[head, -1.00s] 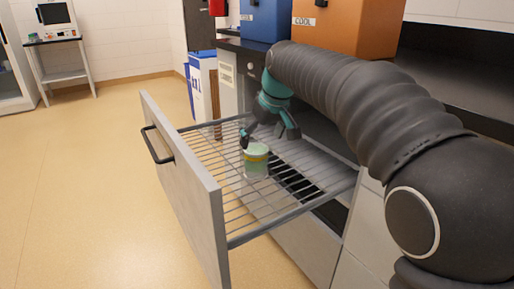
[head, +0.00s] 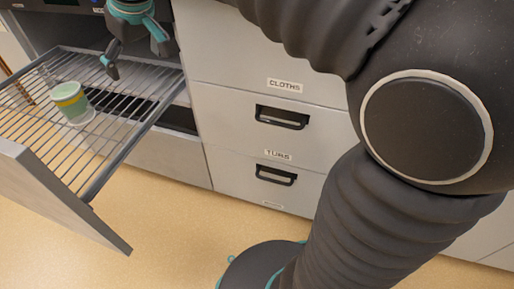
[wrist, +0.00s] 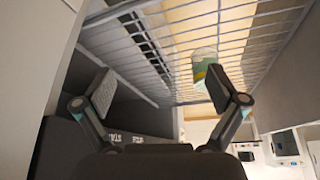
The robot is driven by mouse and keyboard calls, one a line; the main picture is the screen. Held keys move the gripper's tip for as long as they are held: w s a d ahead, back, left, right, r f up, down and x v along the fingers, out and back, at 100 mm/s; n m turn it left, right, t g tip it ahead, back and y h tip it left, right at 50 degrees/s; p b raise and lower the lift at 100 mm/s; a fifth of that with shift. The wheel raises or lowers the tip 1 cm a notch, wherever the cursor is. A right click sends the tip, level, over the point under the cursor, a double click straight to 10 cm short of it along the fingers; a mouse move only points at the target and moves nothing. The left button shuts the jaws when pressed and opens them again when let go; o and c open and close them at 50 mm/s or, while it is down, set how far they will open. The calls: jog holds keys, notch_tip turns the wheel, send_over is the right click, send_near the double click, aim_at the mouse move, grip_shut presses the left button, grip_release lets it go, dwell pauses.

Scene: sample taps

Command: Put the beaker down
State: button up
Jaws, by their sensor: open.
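The beaker (head: 70,102) is pale green with a yellow band. It stands upright on the wire rack (head: 140,128) of the pulled-out drawer. My gripper (head: 138,60) is open and empty, above and to the right of the beaker, clear of it. In the wrist view the beaker (wrist: 203,62) shows beyond the right finger, which hides part of it. The open fingers of my gripper (wrist: 160,90) have nothing between them.
The drawer's front panel (head: 60,205) stands at the left. Closed drawers labelled CLOTHS (head: 235,105) and TUBS (head: 235,165) are to the right. Bare floor (head: 170,230) lies in front. The rack around the beaker looks free of other objects.

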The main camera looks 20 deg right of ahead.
jog(key=s+d+f+m+h, duration=0.1)
jog(key=s+d+f+m, duration=0.2)
jog(key=s+d+f, duration=0.3)
jog(key=s+d+f+m+t+h, duration=0.1)
jog(key=s+d+f+m, duration=0.2)
jog(key=s+d+f, duration=0.4)
jog(key=s+d, duration=0.5)
jog(key=s, duration=0.3)
